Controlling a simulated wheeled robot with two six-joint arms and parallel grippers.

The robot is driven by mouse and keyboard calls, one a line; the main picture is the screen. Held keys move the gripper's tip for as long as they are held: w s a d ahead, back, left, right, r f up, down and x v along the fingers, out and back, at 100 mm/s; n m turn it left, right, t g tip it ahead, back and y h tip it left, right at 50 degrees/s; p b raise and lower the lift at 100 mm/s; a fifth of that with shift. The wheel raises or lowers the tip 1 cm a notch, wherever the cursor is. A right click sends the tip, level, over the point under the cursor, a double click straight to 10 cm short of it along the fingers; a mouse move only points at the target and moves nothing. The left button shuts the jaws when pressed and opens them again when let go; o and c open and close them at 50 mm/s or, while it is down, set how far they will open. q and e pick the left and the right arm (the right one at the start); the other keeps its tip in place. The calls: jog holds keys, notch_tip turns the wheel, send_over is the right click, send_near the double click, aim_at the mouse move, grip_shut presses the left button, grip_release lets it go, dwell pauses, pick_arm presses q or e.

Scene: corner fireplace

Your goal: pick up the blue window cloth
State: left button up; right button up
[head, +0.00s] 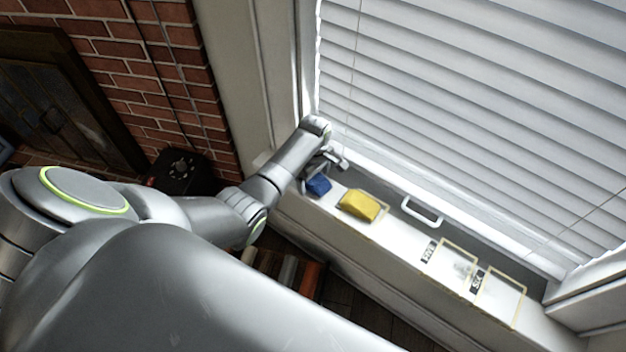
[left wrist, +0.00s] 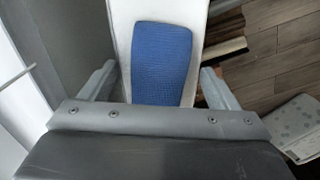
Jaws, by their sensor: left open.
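The blue window cloth (head: 318,186) lies at the left end of the white window sill in the head view, partly hidden by my left gripper (head: 325,162). In the left wrist view the blue cloth (left wrist: 161,62) lies flat on the sill (left wrist: 120,30), between the two fingers of my left gripper (left wrist: 162,88). The fingers are open, one on each side of the cloth, and nothing is held. The near end of the cloth is hidden behind the gripper body. I cannot tell how high the fingers are above the sill. My right gripper does not show.
Closed blinds (head: 470,100) hang behind the sill. A brick wall and fireplace (head: 60,95) stand at left.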

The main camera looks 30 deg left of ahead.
aim_at(314, 178)
pick_arm(q)
jog(key=shift+c, duration=0.4)
jog(key=c, duration=1)
notch_tip(314, 178, up, 10)
